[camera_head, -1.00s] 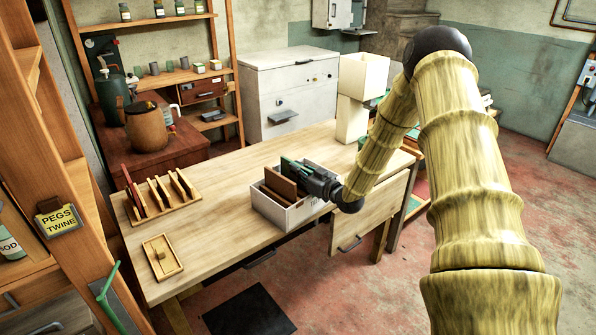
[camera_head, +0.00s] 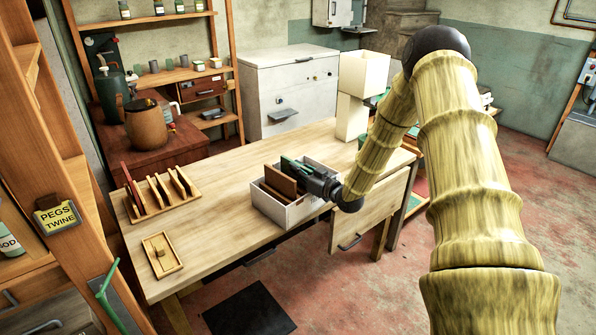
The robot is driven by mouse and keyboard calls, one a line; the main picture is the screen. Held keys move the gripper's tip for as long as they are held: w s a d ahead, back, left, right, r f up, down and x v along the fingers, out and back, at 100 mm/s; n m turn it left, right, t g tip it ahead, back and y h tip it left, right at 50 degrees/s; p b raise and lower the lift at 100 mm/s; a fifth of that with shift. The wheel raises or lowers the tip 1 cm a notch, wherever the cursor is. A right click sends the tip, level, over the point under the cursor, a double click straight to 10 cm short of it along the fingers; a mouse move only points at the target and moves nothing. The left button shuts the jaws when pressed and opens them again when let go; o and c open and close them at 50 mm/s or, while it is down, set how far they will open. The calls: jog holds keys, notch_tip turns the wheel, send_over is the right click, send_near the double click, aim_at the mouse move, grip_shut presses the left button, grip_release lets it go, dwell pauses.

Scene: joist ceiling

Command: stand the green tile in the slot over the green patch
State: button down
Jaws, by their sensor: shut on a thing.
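My gripper (camera_head: 302,170) is at the white box (camera_head: 290,216) on the workbench, reaching in from the right. It is shut on the green tile (camera_head: 288,164), which shows as a narrow green strip beside the fingers at the back of the box. The tile's lower part is hidden by the box and the brown tiles. A wooden slotted rack (camera_head: 163,206) stands at the left of the bench, with a red tile (camera_head: 131,184) upright in its left end. I cannot make out a green patch on the rack.
Brown tiles (camera_head: 281,181) stand in the box in front of the green tile. A small wooden tray (camera_head: 164,268) lies near the bench's front left. The bench top between rack and box is clear.

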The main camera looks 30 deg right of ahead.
jog(key=shift+f, duration=0.15)
jog(key=c, duration=1.4)
grip_release()
jog(key=shift+c, duration=0.2)
jog(key=shift+s, duration=0.1)
jog(key=s+d, duration=0.2)
jog(key=s, duration=0.9)
jog(key=shift+s+d, duration=0.2)
jog(key=shift+s, duration=0.1)
